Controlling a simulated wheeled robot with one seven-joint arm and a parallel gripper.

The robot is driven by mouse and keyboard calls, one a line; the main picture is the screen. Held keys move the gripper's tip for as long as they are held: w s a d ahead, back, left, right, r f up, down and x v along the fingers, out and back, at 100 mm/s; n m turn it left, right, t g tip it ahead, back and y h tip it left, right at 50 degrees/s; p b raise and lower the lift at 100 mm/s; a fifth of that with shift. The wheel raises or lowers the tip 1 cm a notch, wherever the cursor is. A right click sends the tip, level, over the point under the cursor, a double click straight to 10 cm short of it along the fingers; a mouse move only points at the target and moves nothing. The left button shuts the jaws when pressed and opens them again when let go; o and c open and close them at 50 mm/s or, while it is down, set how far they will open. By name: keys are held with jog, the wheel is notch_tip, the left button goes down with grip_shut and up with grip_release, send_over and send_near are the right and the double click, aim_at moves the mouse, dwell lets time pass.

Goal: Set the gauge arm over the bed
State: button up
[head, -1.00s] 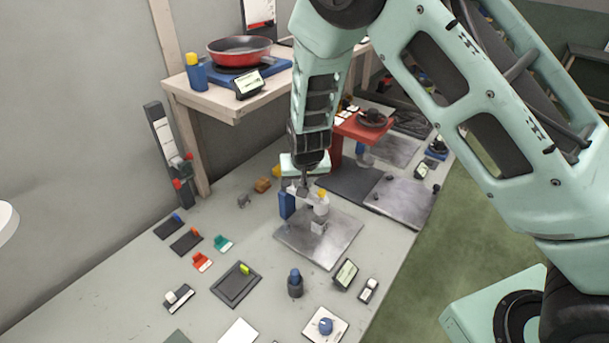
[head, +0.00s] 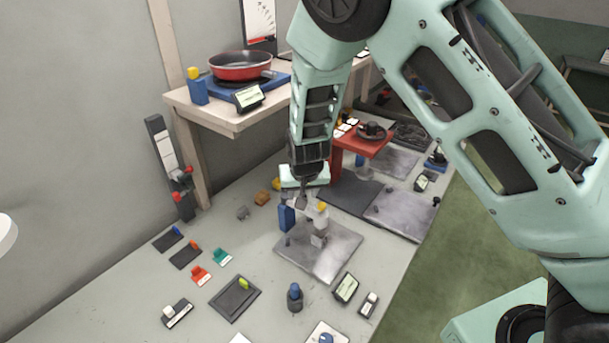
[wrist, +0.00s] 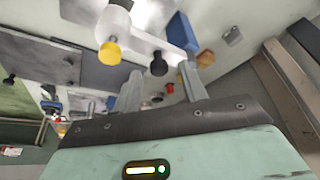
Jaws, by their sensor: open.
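The gauge arm (wrist: 155,43) is a pale bar running from a blue post (head: 286,218) to a white cylinder with a yellow cap (head: 322,206). In the wrist view the yellow cap (wrist: 109,53) is at the left and the blue post (wrist: 182,32) at the right. A black knob (wrist: 158,65) sits on the bar. The white end stands over the grey metal bed (head: 335,258) in the head view. My gripper (head: 303,200) is above the bar, open. Its fingers (wrist: 160,75) point at the black knob, one either side in the picture; I cannot tell whether they touch it.
A red shelf (head: 362,142) stands behind the bed. A wooden shelf at the left holds a red pan (head: 240,66) on a blue hob. Small dark pads, a blue-topped knob (head: 295,297) and a display (head: 345,287) lie nearer.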

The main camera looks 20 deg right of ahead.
jog(key=v, duration=1.6)
jog(key=shift+r+b, duration=0.15)
jog(key=shift+b, duration=0.15)
jog(key=shift+s, duration=0.1)
jog(key=s+a+n+g+b, duration=0.1)
jog(key=s+n, duration=0.4)
jog(key=s, duration=0.9)
jog(key=s+a+f+n+g+y+b, duration=0.1)
jog(key=s+a+n+g+b, duration=0.1)
jog(key=s, duration=1.2)
jog(key=n+g, duration=0.1)
jog(key=n, duration=0.1)
jog(key=shift+s+f+n, duration=0.2)
jog(key=shift+f+n, duration=0.1)
jog(key=shift+n, duration=0.1)
jog(key=shift+a, duration=0.1)
jog(key=shift+c, duration=0.3)
